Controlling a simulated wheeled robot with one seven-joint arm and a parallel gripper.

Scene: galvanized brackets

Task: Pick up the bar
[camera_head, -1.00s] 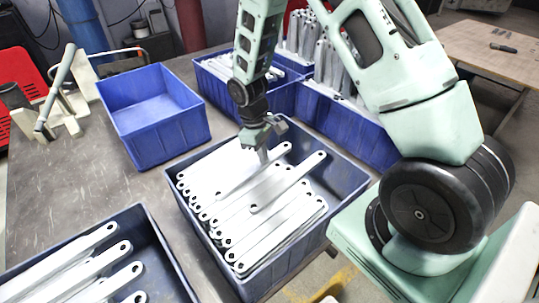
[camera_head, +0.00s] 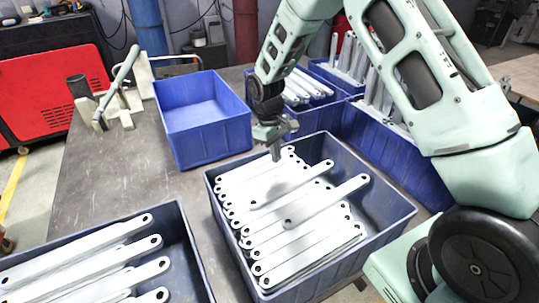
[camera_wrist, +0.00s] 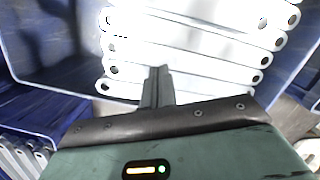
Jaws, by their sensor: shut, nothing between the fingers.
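Several flat metal bars (camera_head: 290,193) with a hole near each end lie stacked in the blue-grey crate (camera_head: 391,217) at the middle right. Two upper bars lie at a slant across the others. My gripper (camera_head: 276,155) points down over the far part of this crate, near the far ends of the bars. Its fingers are shut and hold nothing. I cannot tell whether the fingertips touch a bar.
An empty blue crate (camera_head: 233,135) stands at the back left. Another crate (camera_head: 182,235) with bars is at the front left. Crates of bars (camera_head: 385,150) stand behind and to the right. A bare strip of table (camera_head: 110,170) lies left.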

